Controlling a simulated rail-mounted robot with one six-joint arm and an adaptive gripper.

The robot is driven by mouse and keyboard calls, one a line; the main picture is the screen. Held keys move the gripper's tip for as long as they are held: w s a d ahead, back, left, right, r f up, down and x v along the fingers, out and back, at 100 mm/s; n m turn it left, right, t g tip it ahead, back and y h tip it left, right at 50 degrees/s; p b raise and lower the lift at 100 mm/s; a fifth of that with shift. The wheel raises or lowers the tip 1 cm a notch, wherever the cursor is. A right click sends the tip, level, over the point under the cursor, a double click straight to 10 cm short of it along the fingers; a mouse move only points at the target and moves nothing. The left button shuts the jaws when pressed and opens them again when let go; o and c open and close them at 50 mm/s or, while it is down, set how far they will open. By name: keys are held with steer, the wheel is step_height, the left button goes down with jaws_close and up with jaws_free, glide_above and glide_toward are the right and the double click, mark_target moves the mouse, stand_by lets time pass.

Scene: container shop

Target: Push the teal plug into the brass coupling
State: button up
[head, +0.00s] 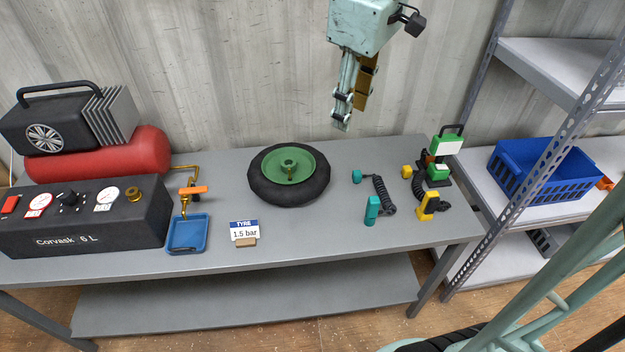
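The teal plug (357,176) lies on the grey workbench, right of the wheel. A black coiled hose (381,194) runs from beside it towards an upright teal handle (372,211). A brass fitting (132,194), which looks like the coupling, is on the front right of the dark "Corvask 6 L" box (88,216) at the bench's left end. My gripper (342,112) hangs pointing down above the back of the bench, higher than the plug and apart from it. I see it nearly side-on, so its finger gap does not show. Nothing is visibly held in it.
A green-hubbed wheel (257,180) lies between plug and box. A yellow plug (407,171) and yellow handle (427,206) are right of the teal set. An orange-handled brass tap (193,190), blue tray (187,249) and "TYRE 1.5 bar" sign (244,230) stand left. A blue crate (545,172) is shelved right.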

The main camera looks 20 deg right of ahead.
steer(key=w+d+f+n+g, duration=0.1)
steer(key=w+d+f+n, duration=0.3)
steer(key=w+d+f, duration=0.5)
steer(key=n+g, duration=0.1)
steer(key=n, duration=0.3)
glide_above(358, 171)
step_height(358, 171, down, 17)
steer(key=shift+f+p, duration=0.15)
steer(key=shift+p, duration=0.15)
steer(key=shift+a+f, duration=0.1)
steer(key=shift+s+f+b, duration=0.1)
steer(key=shift+f+b, duration=0.35)
steer(key=shift+f, duration=3.75)
